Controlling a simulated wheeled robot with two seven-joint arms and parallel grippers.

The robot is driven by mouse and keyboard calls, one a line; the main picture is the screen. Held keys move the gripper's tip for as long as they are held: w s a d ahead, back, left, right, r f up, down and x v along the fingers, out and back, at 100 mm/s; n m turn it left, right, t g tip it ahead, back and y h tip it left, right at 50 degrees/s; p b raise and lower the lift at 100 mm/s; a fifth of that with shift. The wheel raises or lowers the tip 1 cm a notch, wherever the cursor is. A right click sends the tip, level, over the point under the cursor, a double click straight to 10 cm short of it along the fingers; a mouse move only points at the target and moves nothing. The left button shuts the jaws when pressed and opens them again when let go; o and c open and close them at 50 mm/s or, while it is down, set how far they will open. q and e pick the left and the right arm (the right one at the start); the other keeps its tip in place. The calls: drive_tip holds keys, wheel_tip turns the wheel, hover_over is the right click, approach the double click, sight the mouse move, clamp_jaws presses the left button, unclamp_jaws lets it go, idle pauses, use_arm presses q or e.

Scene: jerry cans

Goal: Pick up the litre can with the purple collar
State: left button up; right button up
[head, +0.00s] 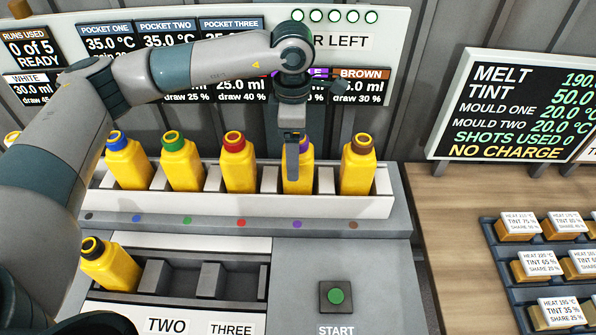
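The yellow litre can with the purple collar (306,174) stands upright in the white rack (250,202), second from the right. My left arm reaches in from the left, and my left gripper (292,160) points down at this can. A grey finger covers the left part of its collar and body. I see the gripper almost edge-on, so I cannot tell whether it is open, touching the can or shut on it. The can appears seated in its slot. My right gripper is not in view.
Cans with blue (126,165), green (181,165), red (238,165) and brown (358,168) collars share the rack. A black-collared can (110,266) sits in a lower pocket row. A start button (336,296) is in front. Information panels stand behind; a block tray (520,285) is at right.

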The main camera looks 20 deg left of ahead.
use_arm(q)
drive_tip(key=f+p, duration=0.2)
drive_tip(key=f, duration=0.2)
drive_tip(key=shift+w+d+f+p, duration=0.1)
drive_tip(key=shift+d+f+p, duration=0.2)
drive_tip(key=shift+p, duration=0.1)
drive_tip(key=c, duration=1.2)
